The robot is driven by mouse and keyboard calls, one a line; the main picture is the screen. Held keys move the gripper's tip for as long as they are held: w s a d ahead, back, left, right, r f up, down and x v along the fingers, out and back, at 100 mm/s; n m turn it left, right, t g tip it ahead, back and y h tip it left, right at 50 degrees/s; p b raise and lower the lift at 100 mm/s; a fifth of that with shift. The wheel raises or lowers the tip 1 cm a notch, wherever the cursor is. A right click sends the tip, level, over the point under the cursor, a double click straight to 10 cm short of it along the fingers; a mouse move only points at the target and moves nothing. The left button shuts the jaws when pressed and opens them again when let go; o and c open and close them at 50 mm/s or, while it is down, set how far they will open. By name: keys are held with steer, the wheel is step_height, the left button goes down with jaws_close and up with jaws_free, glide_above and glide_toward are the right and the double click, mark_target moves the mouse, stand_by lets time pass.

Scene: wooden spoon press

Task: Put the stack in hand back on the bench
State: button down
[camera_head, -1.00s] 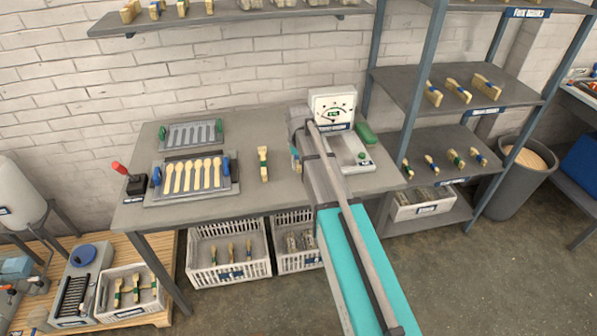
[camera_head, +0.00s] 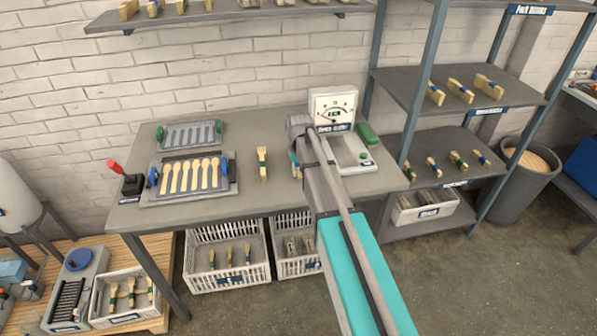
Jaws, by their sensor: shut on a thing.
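My gripper (camera_head: 295,157) is over the right part of the grey bench (camera_head: 225,200), left of the white dial scale. My own arm hides most of it. It is shut on a small stack of pale wooden pieces (camera_head: 298,172), of which only a sliver shows below the fingers. I cannot tell whether this stack touches the bench top.
The dial scale (camera_head: 334,107) and a green block (camera_head: 366,134) are at the bench's right end. A press mould with several spoons (camera_head: 190,177), a ribbed tray (camera_head: 190,134) and a red-knobbed lever (camera_head: 131,180) are at left. Bare bench lies in front of the banded stack.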

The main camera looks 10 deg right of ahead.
steer(key=c, duration=0.6)
jaws_free()
steer(key=shift+r, duration=0.15)
step_height(320, 180, up, 12)
steer(key=p, duration=1.2)
steer(key=s, duration=2.3)
